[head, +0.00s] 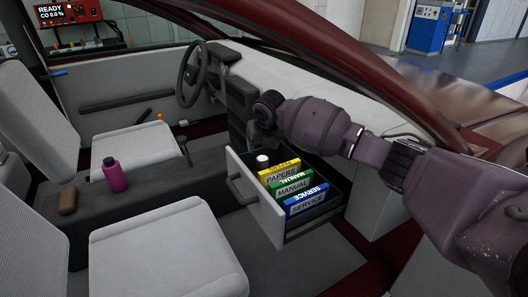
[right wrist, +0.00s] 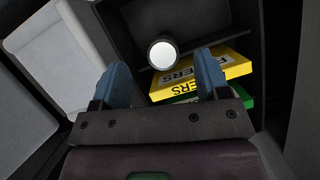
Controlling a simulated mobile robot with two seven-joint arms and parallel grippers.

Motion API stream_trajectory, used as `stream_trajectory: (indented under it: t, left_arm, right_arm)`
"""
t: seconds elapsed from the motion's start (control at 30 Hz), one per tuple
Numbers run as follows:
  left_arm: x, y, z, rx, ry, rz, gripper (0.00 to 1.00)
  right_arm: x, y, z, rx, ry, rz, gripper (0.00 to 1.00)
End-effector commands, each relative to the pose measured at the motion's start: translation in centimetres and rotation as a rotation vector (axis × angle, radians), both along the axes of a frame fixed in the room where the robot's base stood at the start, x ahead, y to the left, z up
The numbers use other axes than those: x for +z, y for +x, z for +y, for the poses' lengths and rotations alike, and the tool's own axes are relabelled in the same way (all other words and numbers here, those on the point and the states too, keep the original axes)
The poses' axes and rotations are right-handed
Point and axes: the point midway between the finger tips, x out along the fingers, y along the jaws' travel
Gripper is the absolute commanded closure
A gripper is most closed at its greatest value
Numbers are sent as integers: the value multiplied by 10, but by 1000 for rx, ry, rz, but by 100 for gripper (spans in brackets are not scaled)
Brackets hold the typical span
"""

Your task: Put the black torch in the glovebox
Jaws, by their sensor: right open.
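The glovebox (head: 258,203) is pulled open like a drawer, with a pale front and dark inside. The black torch (head: 262,166) stands roughly upright inside it, at the end near the dashboard, beside the yellow papers folder. Its pale round lens faces up; in the right wrist view the torch (right wrist: 162,53) shows lens towards the camera. Its lower end is hidden. My right gripper (head: 258,130) is above that end of the glovebox. In the right wrist view its blue fingers (right wrist: 163,76) are spread, with nothing held between them. My left gripper is out of view.
Yellow papers (head: 280,172), green manual (head: 293,186) and blue service (head: 307,200) folders fill the rest of the glovebox. A pink bottle (head: 115,175) and a brown item (head: 68,201) stand on the console. The steering wheel (head: 193,75) and dashboard lie behind.

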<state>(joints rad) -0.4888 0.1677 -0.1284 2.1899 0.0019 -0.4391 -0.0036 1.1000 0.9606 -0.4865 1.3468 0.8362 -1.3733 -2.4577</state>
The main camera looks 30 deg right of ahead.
Motion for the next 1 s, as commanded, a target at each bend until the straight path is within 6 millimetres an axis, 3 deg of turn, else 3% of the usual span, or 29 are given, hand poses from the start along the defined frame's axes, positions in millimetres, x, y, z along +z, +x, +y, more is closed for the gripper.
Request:
stream_trajectory:
  t: [0.03,0.3,1.0]
  left_arm:
    - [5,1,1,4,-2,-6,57]
    - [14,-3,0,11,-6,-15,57]
    - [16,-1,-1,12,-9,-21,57]
  right_arm:
    - [18,-4,1,0,-2,-9,31]
    - [52,-20,6,0,-1,-3,31]
    - [58,-25,7,-1,-1,4,31]
